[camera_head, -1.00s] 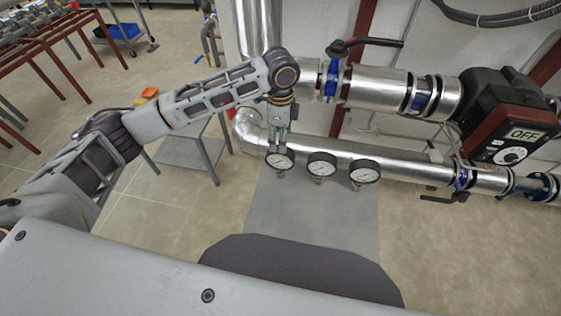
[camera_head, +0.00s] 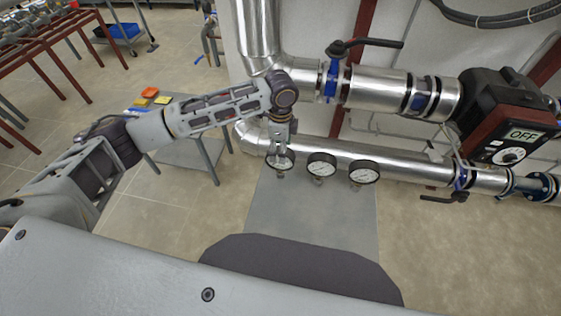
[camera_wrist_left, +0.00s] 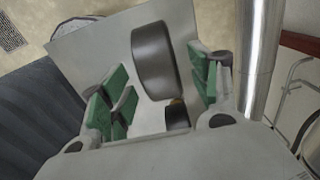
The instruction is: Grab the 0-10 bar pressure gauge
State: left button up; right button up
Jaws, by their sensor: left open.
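Three round white-faced gauges with dark rims stand in a row in front of the lower silver pipe: a left gauge (camera_head: 281,164), a middle gauge (camera_head: 321,165) and a right gauge (camera_head: 364,173). Their dial numbers are too small to read, so I cannot tell which is 0-10 bar. My left gripper (camera_head: 280,150) points down at the left gauge and covers the top of its face. In the left wrist view, my open gripper (camera_wrist_left: 160,88) has green pads on both sides of a dark gauge body (camera_wrist_left: 154,60); visible gaps separate them. My right gripper is out of view.
The lower silver pipe (camera_head: 400,168) runs close behind the gauges. A valve with a black lever (camera_head: 368,42) and a black and red box marked OFF (camera_head: 500,115) are at the right. A grey table (camera_head: 188,153) stands behind my left arm. The floor on the right is clear.

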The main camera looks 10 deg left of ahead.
pick_arm(q)
jog(key=shift+f, duration=1.25)
grip_shut()
